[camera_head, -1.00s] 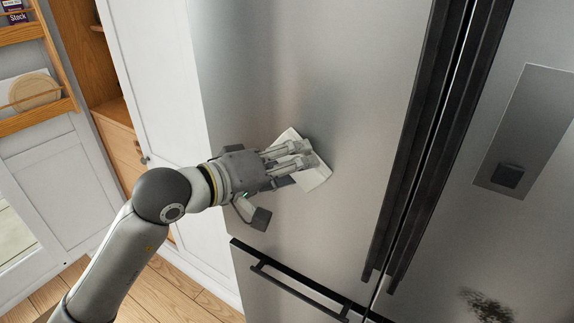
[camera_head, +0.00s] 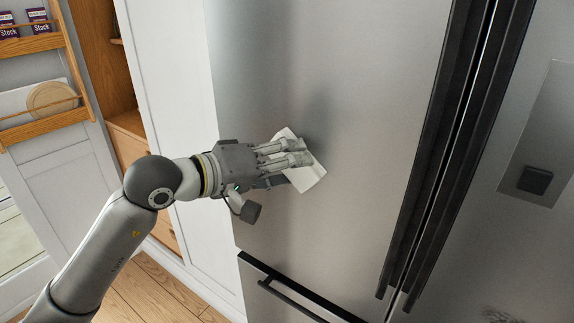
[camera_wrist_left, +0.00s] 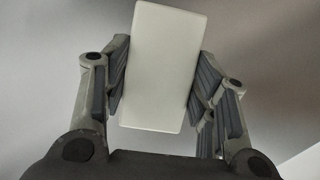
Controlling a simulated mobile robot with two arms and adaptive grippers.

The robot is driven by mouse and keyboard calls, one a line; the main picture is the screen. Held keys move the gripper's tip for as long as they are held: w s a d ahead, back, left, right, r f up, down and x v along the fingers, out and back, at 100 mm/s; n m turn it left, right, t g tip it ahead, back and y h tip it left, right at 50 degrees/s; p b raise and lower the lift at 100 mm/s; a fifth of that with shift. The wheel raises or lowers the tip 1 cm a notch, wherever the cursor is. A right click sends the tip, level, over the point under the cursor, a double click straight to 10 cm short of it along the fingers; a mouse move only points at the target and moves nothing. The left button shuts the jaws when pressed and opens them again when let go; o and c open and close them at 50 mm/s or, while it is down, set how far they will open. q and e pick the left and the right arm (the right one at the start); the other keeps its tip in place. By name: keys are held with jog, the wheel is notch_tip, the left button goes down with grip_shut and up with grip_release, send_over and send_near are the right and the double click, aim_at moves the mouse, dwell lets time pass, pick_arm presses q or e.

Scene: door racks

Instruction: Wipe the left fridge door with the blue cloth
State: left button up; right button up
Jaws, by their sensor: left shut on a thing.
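My left gripper (camera_head: 302,152) is shut on a flat white rectangular pad (camera_head: 307,177), held against or just in front of the left fridge door (camera_head: 355,120). I cannot tell if it touches the steel. In the left wrist view the pad (camera_wrist_left: 160,70) stands between the two sets of fingers, which grip its sides. The pad looks white, and no blue cloth shows. The left door is brushed steel with a soft shadow near the gripper and no clear stain on its visible part. My right gripper is not in view.
Long dark handles (camera_head: 433,160) stand right of the left door's middle. The right fridge door (camera_head: 500,120) has a dispenser recess (camera_head: 533,180) and a dark smudge (camera_head: 503,316) at the bottom edge. A drawer handle (camera_head: 290,300) is below. Door racks (camera_head: 40,75) hang at left.

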pick_arm(q)
jog(key=s+a+b, duration=0.1)
jog(key=s+b, duration=0.1)
jog(key=s+a+b, duration=0.1)
jog(key=s+a, duration=0.1)
jog(key=shift+s+a+b, duration=0.2)
jog(key=shift+a+b, duration=0.05)
jog(key=shift+b, duration=0.15)
jog(key=shift+s, duration=0.1)
jog(key=shift+s+a+b, duration=0.7)
jog(key=shift+s+a, duration=0.15)
jog(key=shift+s, duration=0.3)
